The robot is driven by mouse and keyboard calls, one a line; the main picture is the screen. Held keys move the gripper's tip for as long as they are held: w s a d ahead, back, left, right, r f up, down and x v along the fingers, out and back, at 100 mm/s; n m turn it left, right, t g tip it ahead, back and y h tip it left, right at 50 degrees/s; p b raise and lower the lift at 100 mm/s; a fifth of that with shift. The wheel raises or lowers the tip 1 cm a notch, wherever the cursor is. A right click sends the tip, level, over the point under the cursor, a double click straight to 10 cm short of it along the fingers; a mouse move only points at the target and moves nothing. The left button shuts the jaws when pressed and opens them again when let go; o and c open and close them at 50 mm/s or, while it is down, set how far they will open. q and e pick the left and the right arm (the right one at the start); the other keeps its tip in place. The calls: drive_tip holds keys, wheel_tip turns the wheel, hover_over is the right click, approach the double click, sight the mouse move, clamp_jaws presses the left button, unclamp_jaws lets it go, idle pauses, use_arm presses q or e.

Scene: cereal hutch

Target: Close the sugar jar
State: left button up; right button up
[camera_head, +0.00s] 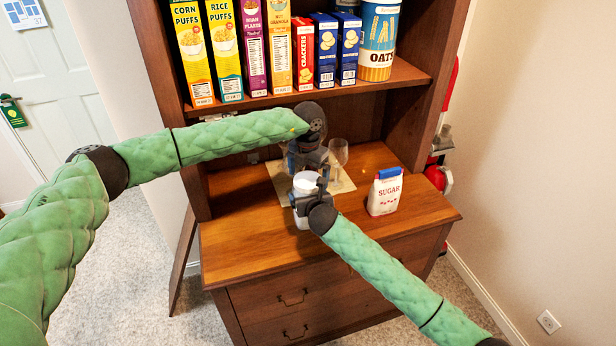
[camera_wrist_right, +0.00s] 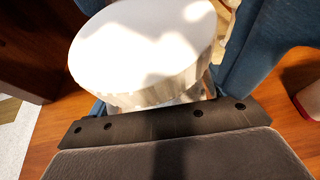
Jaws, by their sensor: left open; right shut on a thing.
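The sugar jar (camera_head: 301,221) stands near the front of the wooden counter, mostly hidden by my right gripper. A round white lid (camera_head: 306,182) shows at its top, and fills the upper middle of the right wrist view (camera_wrist_right: 142,45). A pale, clear-looking jar wall shows below it. I cannot tell whether the lid is fully seated. My right gripper (camera_head: 308,199) is shut on the jar, with blue fingers on both sides in the wrist view. My left gripper (camera_head: 304,160) is open just above and behind the lid; its fingertips are partly hidden.
A sugar bag (camera_head: 385,193) with a blue top stands right of the jar. A stemmed glass (camera_head: 338,156) stands on a pale mat (camera_head: 345,184) behind. Cereal boxes (camera_head: 222,50) and an oats canister (camera_head: 378,40) line the shelf above. The counter's left front is clear.

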use_arm(q)
drive_tip(key=shift+r, duration=1.7)
drive_tip(key=shift+c, duration=0.3)
